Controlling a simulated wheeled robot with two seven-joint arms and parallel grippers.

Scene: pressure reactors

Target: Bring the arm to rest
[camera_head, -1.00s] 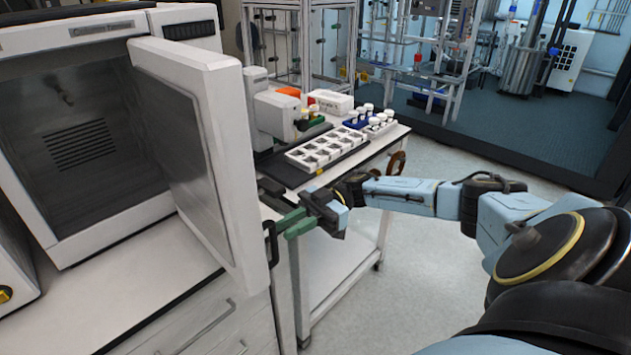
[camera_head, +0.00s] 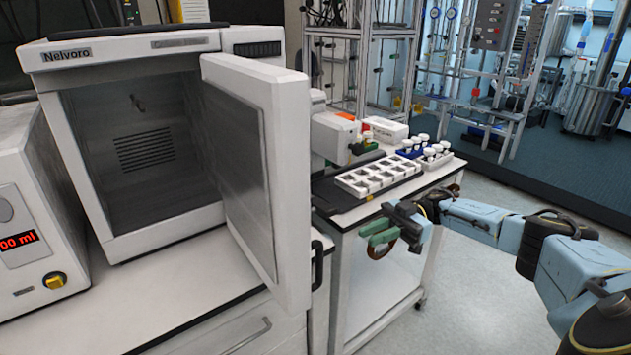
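My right arm reaches in from the right. Its gripper (camera_head: 374,231) has green fingers that point left, toward the open oven door (camera_head: 268,165). The two fingers look apart with a gap between them, and I see nothing held in it. The gripper is to the right of the door's black handle (camera_head: 317,265), apart from it, and in front of the bench with the white tray. My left gripper is not in view.
The oven (camera_head: 135,150) stands open and looks empty. A device with a red display (camera_head: 20,241) stands at its left. A white multi-well tray (camera_head: 378,177) and capped vials (camera_head: 437,150) stand on the cart (camera_head: 350,285) behind my gripper. Open floor (camera_head: 480,300) lies right of the cart.

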